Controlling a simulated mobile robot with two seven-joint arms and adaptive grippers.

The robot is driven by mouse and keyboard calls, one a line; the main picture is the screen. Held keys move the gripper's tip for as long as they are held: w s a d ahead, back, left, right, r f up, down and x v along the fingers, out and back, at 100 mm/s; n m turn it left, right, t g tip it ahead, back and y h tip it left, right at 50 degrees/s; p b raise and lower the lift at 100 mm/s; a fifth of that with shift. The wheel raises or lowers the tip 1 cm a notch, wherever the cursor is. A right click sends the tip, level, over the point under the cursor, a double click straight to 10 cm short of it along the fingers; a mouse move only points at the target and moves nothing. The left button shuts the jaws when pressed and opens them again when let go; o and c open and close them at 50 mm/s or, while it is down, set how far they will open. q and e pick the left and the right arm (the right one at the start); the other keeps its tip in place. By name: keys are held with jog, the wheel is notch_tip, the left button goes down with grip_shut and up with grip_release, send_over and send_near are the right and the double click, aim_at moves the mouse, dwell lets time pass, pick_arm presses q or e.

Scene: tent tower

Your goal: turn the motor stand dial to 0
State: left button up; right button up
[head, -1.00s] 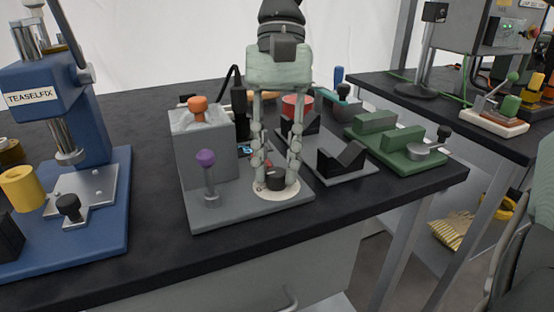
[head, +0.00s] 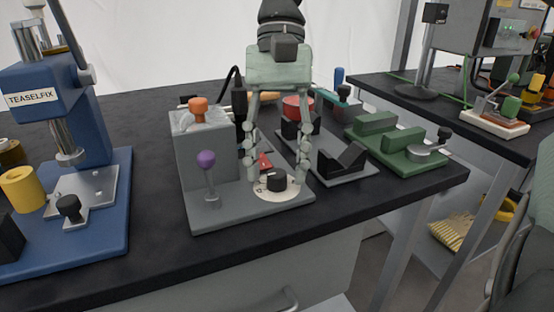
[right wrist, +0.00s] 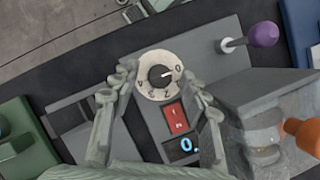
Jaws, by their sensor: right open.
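The motor stand (head: 238,208) is a grey base with a grey housing. Its dial, a black knob (head: 277,182) on a white marked disc, sits at the base's front right. In the right wrist view the dial (right wrist: 160,75) has its white pointer line to the right, close to the 0 mark. My right gripper (head: 277,176) points down over the dial, open, with a finger on each side, apart from the knob. It also shows in the right wrist view (right wrist: 164,90). A blue display (right wrist: 186,147) reads "0." and may be partly hidden. My left gripper is out of view.
A purple-knobbed lever (head: 207,160) stands left of the dial, and an orange knob (head: 198,106) tops the housing. A red switch (right wrist: 174,116) lies beside the dial. A black V-block (head: 342,160) and a green fixture (head: 400,145) stand to the right, a blue press (head: 60,120) left.

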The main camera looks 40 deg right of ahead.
jog(key=v, duration=1.2)
